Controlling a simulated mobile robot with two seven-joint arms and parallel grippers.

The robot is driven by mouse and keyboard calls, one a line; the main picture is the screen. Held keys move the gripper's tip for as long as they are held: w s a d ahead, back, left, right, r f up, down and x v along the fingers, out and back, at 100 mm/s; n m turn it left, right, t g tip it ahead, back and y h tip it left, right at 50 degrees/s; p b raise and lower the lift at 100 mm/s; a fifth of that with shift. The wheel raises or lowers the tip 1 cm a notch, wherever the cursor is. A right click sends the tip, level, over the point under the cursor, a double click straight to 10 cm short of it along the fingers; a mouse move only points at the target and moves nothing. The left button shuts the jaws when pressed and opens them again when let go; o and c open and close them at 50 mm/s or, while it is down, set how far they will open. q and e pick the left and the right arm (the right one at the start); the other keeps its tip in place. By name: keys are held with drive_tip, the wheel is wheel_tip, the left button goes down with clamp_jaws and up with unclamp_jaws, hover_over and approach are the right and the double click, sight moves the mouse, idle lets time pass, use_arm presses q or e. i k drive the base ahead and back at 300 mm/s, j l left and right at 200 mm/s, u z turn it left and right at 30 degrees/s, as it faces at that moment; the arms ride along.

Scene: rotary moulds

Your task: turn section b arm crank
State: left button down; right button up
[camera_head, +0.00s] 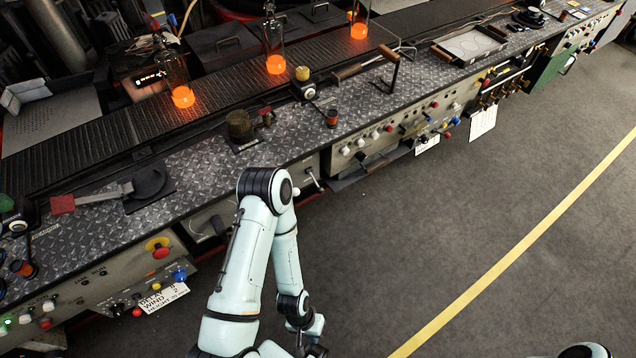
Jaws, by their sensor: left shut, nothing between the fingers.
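The long console has a diamond-plate top (290,140). A small silver crank handle (313,178) sticks out of its front face, just beyond my left elbow. A second crank-like handle (216,226) shows on the front panel to the left of my arm. I cannot read a label that tells which is the section b arm crank. My left arm bends at the elbow and reaches back down. My left gripper (304,342) is shut and empty near the bottom edge, over the floor, well away from both handles. My right gripper is not in view.
Knobs and buttons line the front panels, with a red-and-yellow stop button (158,248) at left. Grey floor (450,240) with a yellow line (520,255) is clear.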

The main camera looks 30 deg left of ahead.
sight(216, 221)
drive_tip(key=j+u, duration=0.1)
drive_tip(key=u, duration=2)
drive_tip(key=i+j, duration=0.1)
drive_tip(key=j, duration=0.25)
drive_tip(key=i+j+u, duration=0.1)
drive_tip(key=j, duration=0.2)
drive_tip(key=i+j, duration=0.15)
drive_tip(key=j, duration=0.2)
drive_tip(key=i+j, duration=0.15)
drive_tip(key=j, duration=0.15)
drive_tip(key=l+u, duration=0.1)
drive_tip(key=u, duration=0.2)
drive_tip(key=l+u, duration=0.1)
drive_tip(key=u, duration=0.2)
drive_tip(key=k+l+u, duration=0.1)
drive_tip(key=l+u, duration=0.3)
drive_tip(key=k+l+u, duration=0.2)
drive_tip(key=l+u, duration=0.2)
drive_tip(key=k+l+u, duration=0.25)
drive_tip(key=u, duration=0.15)
drive_tip(key=k+l+u, duration=0.25)
drive_tip(key=u, duration=0.15)
drive_tip(key=k+l+u, duration=0.25)
drive_tip(key=k+u, duration=0.15)
drive_tip(key=k+l+u, duration=0.1)
drive_tip(key=k+u, duration=0.35)
